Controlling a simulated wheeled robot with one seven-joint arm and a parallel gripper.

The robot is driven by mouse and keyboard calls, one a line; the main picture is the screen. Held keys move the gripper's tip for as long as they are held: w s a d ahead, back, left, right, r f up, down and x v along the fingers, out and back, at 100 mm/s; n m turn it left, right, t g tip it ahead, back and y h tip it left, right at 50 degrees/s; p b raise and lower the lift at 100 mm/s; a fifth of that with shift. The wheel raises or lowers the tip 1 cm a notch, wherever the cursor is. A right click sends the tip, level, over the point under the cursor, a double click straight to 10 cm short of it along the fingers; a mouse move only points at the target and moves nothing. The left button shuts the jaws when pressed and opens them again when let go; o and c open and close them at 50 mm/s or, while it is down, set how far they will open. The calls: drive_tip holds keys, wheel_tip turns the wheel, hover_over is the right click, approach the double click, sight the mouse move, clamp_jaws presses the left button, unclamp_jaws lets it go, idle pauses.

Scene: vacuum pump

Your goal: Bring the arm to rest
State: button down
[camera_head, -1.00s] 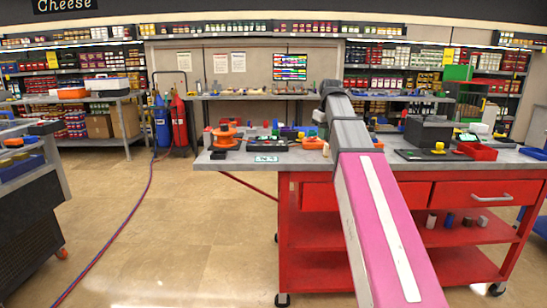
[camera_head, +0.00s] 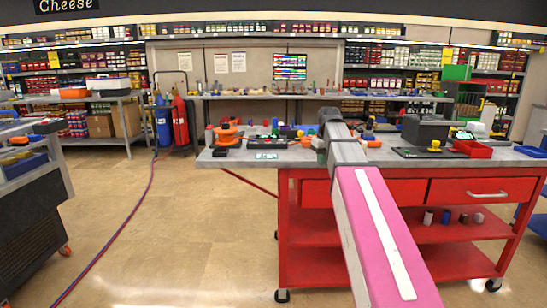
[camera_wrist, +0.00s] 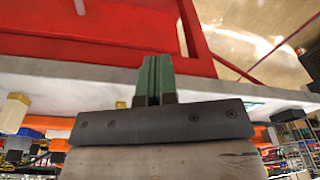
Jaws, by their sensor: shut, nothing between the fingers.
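My arm, with its pink and white link, reaches forward over the workbench (camera_head: 228,160) in the head view. My gripper is hidden there behind the arm. In the wrist view my gripper (camera_wrist: 156,62) shows two green fingers pressed together with nothing between them. The workbench appears upside down in the wrist view, its grey top edge (camera_wrist: 50,84) behind the fingers and its red body (camera_wrist: 90,50) at the top. I cannot tell how far the fingertips are from the bench.
An orange part (camera_head: 227,133) and small parts lie on the bench's left side. Red and blue cylinders (camera_head: 180,121) stand behind left, with a hose (camera_head: 135,210) across the otherwise clear floor.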

drive_tip(key=s+f+m, duration=0.1)
drive_tip(key=s+f, duration=0.5)
drive_tip(key=f, duration=0.6)
drive_tip(key=s+f+m, duration=0.2)
drive_tip(key=s+f, duration=0.5)
drive_tip(key=f, duration=0.5)
drive_tip(key=s+f+m+g, duration=0.1)
drive_tip(key=s+f, duration=0.6)
drive_tip(key=f, duration=0.5)
drive_tip(key=shift+f+m+h, duration=0.25)
drive_tip(key=shift+m+h, duration=0.15)
